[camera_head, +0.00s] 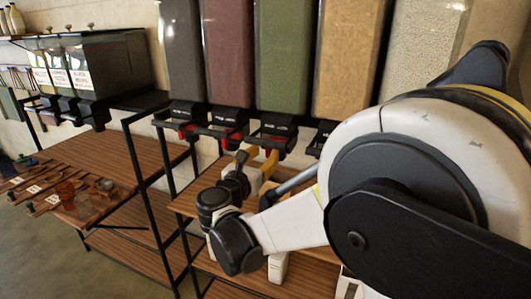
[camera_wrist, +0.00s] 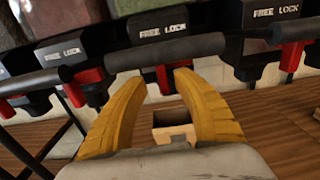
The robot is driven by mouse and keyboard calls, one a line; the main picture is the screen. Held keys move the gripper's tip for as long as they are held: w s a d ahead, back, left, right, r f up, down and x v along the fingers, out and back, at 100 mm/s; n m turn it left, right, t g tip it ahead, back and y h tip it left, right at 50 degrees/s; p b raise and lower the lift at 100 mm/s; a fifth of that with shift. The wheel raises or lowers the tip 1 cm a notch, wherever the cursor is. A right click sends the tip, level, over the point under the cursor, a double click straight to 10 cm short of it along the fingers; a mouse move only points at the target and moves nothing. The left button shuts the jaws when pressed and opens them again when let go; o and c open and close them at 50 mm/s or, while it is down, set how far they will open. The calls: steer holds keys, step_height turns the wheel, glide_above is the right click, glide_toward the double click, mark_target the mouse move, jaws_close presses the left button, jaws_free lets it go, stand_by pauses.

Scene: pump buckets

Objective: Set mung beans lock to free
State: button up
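The green-filled dispenser (camera_head: 283,60), likely the mung beans, hangs third from the left in the head view, with a black valve (camera_head: 278,126) below it. In the wrist view the middle valve (camera_wrist: 165,30) is marked FREE LOCK. A dark round handle bar (camera_wrist: 165,53) crosses its front, with a red lever (camera_wrist: 162,76) hanging beneath. My gripper (camera_head: 268,160) is under the green dispenser's valve. In the wrist view its yellow fingers (camera_wrist: 161,77) are spread, with the tips on either side of the red lever, just below the bar. Contact cannot be told, and the lock's setting is unclear.
Neighbouring valves with bars and red levers stand close at left (camera_wrist: 62,55) and right (camera_wrist: 272,15). A wooden shelf (camera_wrist: 245,125) lies below, with a small open box (camera_wrist: 175,130) beneath the fingers. A lower table (camera_head: 95,160) at left holds small items.

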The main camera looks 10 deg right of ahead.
steer(key=v, duration=1.1)
steer(key=s+d+f+m+g+y, duration=0.4)
steer(key=s+d+f+m+g, duration=0.25)
steer(key=s+d+m, duration=0.5)
steer(key=s+a+f+m+y, duration=0.2)
steer(key=s+f+m+y, duration=0.2)
steer(key=s+m, duration=0.6)
steer(key=m+g+y, duration=0.1)
steer(key=m+y, duration=0.1)
steer(key=m, duration=0.5)
steer(key=shift+y, duration=0.3)
